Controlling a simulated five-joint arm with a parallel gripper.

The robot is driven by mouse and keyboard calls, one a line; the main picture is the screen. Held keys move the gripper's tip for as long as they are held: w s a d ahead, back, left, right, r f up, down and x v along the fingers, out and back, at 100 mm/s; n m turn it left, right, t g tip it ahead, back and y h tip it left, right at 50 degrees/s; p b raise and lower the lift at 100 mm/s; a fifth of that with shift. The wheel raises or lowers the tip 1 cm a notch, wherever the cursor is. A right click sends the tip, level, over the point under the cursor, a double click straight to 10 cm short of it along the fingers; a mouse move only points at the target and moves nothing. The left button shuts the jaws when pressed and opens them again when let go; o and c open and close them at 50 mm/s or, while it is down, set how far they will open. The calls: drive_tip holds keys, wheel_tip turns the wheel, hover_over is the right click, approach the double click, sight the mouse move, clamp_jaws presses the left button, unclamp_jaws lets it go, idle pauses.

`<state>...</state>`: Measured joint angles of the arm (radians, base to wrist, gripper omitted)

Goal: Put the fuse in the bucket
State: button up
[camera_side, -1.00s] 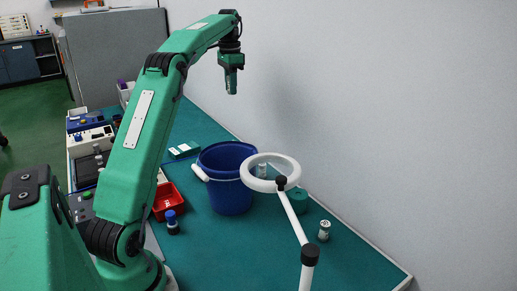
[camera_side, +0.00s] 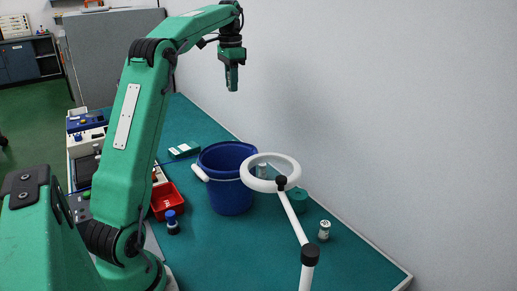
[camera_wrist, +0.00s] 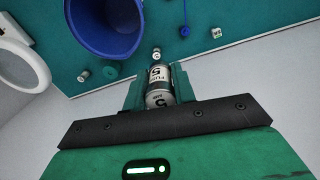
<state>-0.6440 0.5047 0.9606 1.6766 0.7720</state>
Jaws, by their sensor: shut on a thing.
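My gripper (camera_side: 232,84) hangs pointing down, high above the table and above the bucket in the side view. In the wrist view my gripper (camera_wrist: 158,85) is shut on the fuse (camera_wrist: 159,88), a cylinder with a black and white label bearing a 5. In the side view the fuse is too hidden by the jaws to make out. The blue bucket (camera_side: 230,196) stands upright on the table, with a white grip on its handle. It also shows in the wrist view (camera_wrist: 108,28), to the upper left of the jaws, apart from them.
A white ring lamp (camera_side: 293,168) on a stand is beside the bucket. Around it are a green roll (camera_side: 299,200), a pale cylinder (camera_side: 324,231), a red bin (camera_side: 167,201) and a blue-topped piece (camera_side: 171,221). A wall runs behind the table; the air around my gripper is clear.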

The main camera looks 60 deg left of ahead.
drive_tip(key=s+d+f, duration=0.1)
drive_tip(key=s+d, duration=0.7)
drive_tip(key=d, duration=0.3)
drive_tip(key=shift+w+a+f, duration=0.1)
drive_tip(key=shift+a+f, duration=0.05)
drive_tip(key=shift+f, duration=1.15)
drive_tip(key=shift+a+f, duration=0.1)
drive_tip(key=shift+f, duration=1.2)
drive_tip(key=shift+f, duration=0.2)
wheel_tip(320, 180, down, 11)
drive_tip(key=shift+r, duration=0.2)
drive_tip(key=o, duration=1.1)
